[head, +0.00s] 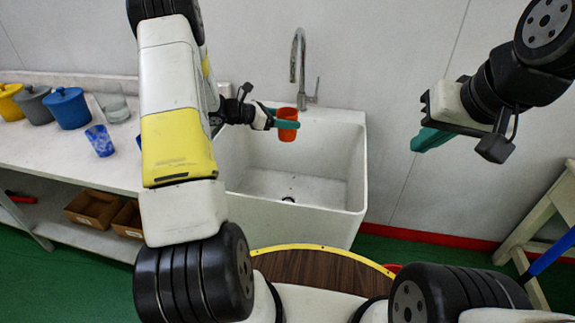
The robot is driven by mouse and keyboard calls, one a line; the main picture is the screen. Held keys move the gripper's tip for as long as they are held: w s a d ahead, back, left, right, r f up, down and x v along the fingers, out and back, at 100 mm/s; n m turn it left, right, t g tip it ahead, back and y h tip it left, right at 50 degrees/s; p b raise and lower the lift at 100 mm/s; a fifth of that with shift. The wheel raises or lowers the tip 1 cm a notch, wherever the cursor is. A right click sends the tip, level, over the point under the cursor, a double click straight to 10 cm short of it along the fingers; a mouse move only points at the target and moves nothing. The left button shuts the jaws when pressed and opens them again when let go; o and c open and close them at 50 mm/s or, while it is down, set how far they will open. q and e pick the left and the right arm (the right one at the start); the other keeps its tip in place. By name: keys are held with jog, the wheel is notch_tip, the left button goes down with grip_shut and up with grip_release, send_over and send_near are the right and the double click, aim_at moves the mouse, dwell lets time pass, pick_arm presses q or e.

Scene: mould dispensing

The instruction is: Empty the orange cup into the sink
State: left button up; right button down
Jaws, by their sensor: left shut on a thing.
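The orange cup (287,117) is upright near the back rim of the white sink (340,198), held over the basin's far side. My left gripper (284,124) is shut on the cup, with a green finger across its front. What is inside the cup cannot be seen. The sink basin looks empty, with a dark drain (288,199) at its bottom. My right gripper (430,139) is raised at the right against the wall, away from the sink. Its green fingertips are partly hidden, so its opening cannot be judged.
A grey faucet (298,66) rises behind the sink, close to the cup. A blue cup (100,140) and several lidded pots, one of them blue (68,108), stand on the left counter (40,150). A wooden stand (540,215) is at the right.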

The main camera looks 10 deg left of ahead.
aim_at(283, 130)
pick_arm(q)
jog(key=f+m+g, duration=0.1)
jog(key=w+a+f+m+g+h, duration=0.1)
jog(key=f, duration=0.3)
jog(key=shift+w+a+f+m+g, duration=0.15)
jog(key=shift+a+f+m+g, duration=0.1)
jog(key=shift+m+g, duration=0.15)
jog(key=s+a+f+m+g+h, duration=0.1)
jog(key=a+f+m+g, duration=0.2)
jog(key=f, duration=0.5)
jog(key=shift+a+g, duration=0.15)
jog(key=shift+g, duration=0.25)
jog(key=shift+s, duration=0.2)
jog(key=s+d+m+t+y, duration=0.2)
jog(key=s+m+t, duration=0.4)
jog(key=m, duration=0.3)
jog(key=shift+s+r+t, duration=0.15)
jog(key=shift+r+t, duration=0.1)
jog(key=shift+t, duration=0.15)
jog(key=shift+d, duration=0.1)
